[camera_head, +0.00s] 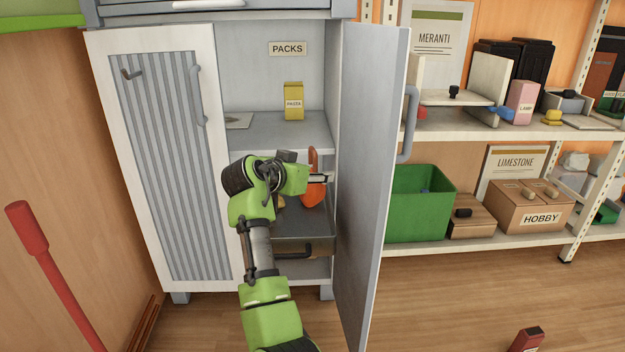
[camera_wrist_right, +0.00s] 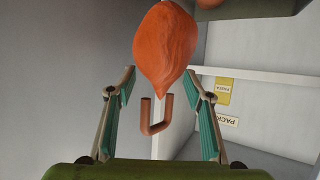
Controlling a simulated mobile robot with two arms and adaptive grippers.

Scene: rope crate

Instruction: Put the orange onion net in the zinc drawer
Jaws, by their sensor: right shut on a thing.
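The orange onion net (camera_head: 313,193) hangs inside the right half of the grey cabinet, beside its open door. My right gripper (camera_head: 318,178) is shut on it near its top. In the right wrist view the orange net (camera_wrist_right: 165,45) sits at the fingertips (camera_wrist_right: 160,82), with a brown J-shaped hook (camera_wrist_right: 147,120) between the fingers. Below the net in the head view is the pulled-out zinc drawer (camera_head: 308,244), with a dark handle. My arm covers much of its left side. A yellowish thing (camera_head: 282,203) shows partly behind my gripper. My left gripper is not in view.
The open cabinet door (camera_head: 370,180) stands close to the right of the net. A shelf (camera_head: 265,128) with a yellow pasta box (camera_head: 294,101) lies above. The corrugated left door (camera_head: 165,165) is shut. A green crate (camera_head: 418,205) stands further right.

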